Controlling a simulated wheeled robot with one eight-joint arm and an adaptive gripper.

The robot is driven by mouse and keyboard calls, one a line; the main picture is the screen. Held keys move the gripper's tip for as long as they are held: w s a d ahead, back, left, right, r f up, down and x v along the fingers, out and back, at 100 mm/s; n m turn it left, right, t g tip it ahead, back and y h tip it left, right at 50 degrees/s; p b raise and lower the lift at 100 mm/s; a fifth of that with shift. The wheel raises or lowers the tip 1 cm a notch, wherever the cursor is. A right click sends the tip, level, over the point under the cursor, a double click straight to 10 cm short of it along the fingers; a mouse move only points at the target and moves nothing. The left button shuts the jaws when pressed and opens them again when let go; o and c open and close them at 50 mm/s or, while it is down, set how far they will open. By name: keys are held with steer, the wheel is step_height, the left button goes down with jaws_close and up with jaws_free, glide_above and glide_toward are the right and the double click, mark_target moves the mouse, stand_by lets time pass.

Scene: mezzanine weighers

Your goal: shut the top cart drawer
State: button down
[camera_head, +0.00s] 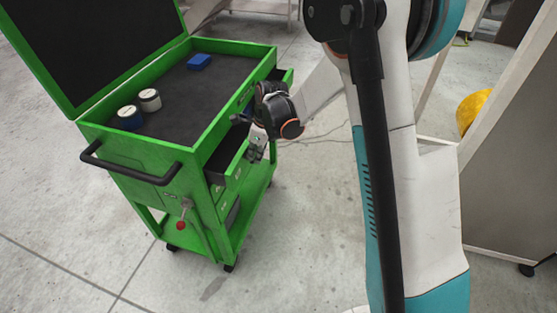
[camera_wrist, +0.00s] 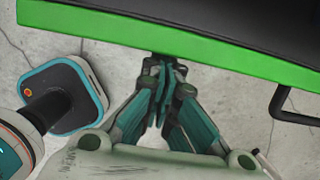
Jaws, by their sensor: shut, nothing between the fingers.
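The green tool cart (camera_head: 150,150) stands at left in the head view, its lid raised. Its top drawer (camera_head: 236,163) sticks out of the right side, with its dark inside partly showing. My arm hides the drawer's middle. My gripper (camera_head: 254,154) is by the outer face of the drawer, shut and empty. In the wrist view my gripper (camera_wrist: 164,72) points at a green edge (camera_wrist: 170,38) with a dark surface behind it. The fingertips are very close to that edge; I cannot tell whether they touch it.
Two round white-topped containers (camera_head: 130,117) and a blue block (camera_head: 199,61) rest on the cart top. A black push handle (camera_head: 130,172) juts from the near end. A grey panelled structure (camera_head: 515,160) stands at right. The floor in front of the cart is clear.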

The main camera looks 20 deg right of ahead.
mark_target(229, 158)
steer(key=w+a, duration=0.1)
steer(key=a, duration=0.1)
steer(key=w+a, duration=0.2)
steer(key=a, duration=0.1)
steer(key=w+a, duration=0.2)
steer(key=shift+a, duration=0.2)
